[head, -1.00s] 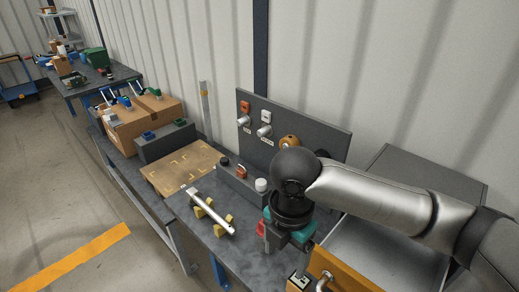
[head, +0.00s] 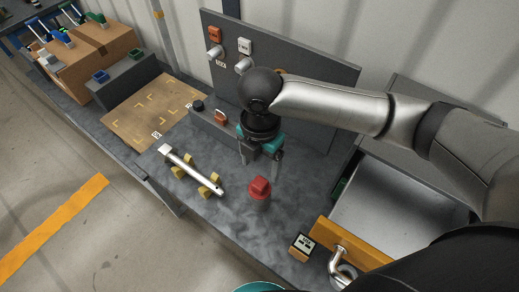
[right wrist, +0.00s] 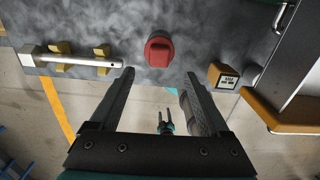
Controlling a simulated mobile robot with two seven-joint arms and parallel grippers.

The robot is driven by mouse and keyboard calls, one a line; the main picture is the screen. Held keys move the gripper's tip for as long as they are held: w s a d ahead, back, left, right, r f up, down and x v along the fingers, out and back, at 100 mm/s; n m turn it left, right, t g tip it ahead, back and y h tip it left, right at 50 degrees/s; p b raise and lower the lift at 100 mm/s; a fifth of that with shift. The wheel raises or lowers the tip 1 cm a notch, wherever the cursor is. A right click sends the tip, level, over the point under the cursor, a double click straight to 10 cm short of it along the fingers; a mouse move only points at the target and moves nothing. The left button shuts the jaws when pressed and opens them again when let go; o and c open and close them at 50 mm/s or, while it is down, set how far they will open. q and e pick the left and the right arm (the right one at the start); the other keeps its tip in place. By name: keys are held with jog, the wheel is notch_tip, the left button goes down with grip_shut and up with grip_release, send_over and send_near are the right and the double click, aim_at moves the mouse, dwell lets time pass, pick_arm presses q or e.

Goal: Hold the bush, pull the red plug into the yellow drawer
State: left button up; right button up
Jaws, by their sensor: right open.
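The red plug (head: 259,187) stands upright on the grey bench, with a grey round part (head: 262,204) under it that may be the bush. The plug also shows in the right wrist view (right wrist: 159,50), ahead of the fingers. My right gripper (head: 260,168) is open and empty, pointing down just behind the plug and apart from it. The yellow drawer (head: 345,246) is pulled out at the right; its tray looks empty. A small gripper with teal parts, seemingly my left, shows in the right wrist view (right wrist: 166,126), too small to read.
A silver bar (head: 190,168) lies on yellow rests left of the plug. A small labelled block (head: 301,246) sits by the drawer front. The grey panel (head: 305,63) with couplers stands behind. A brown board (head: 151,108) lies at the left. Bench around the plug is clear.

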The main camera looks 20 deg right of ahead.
aim_at(260, 182)
pick_arm(q)
jog(key=shift+w+f+b, duration=0.65)
jog(key=shift+w+f, duration=0.05)
pick_arm(e)
notch_tip(260, 182, down, 9)
jog(key=shift+r, duration=0.1)
jog(key=shift+c, duration=0.2)
